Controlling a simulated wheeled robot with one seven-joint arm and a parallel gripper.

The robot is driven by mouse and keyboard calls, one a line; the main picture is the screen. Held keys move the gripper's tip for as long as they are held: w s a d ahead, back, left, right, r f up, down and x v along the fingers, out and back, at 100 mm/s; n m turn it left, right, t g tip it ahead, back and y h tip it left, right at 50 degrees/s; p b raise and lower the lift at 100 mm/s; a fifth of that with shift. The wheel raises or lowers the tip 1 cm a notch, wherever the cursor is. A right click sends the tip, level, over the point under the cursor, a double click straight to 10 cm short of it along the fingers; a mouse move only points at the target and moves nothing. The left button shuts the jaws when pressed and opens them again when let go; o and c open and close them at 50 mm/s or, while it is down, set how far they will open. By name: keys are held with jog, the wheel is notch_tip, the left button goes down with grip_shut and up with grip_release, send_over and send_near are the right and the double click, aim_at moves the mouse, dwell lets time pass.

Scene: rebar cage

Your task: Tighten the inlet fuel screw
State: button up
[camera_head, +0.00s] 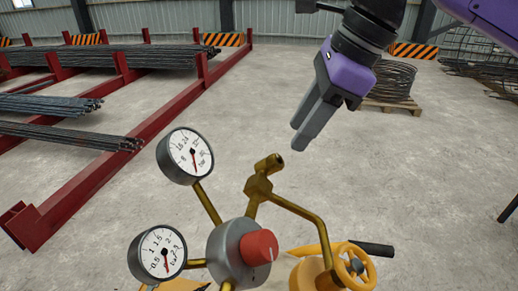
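A gas regulator stands in the lower middle, with a round grey body (226,252) and a red knob (258,247) on its front. Above it is a brass fitting (259,186) with a short angled brass stub (270,164) at its top. I cannot tell which part is the inlet fuel screw. My gripper (298,138) hangs above and to the right of the brass stub, apart from it, fingers pointing down and left. The fingers look close together with nothing visible between them; whether they are fully shut does not show.
Two dial gauges, upper (184,156) and lower (157,254), stick out left of the regulator. A brass pipe (305,217) runs right to a yellow valve handwheel (355,267). Red racks (120,172) with rebar stand left. The concrete floor (430,190) on the right is mostly clear.

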aim_at(279, 160)
jog(key=p+x, duration=0.2)
jog(key=x, duration=0.6)
jog(key=shift+r, duration=0.1)
grip_shut()
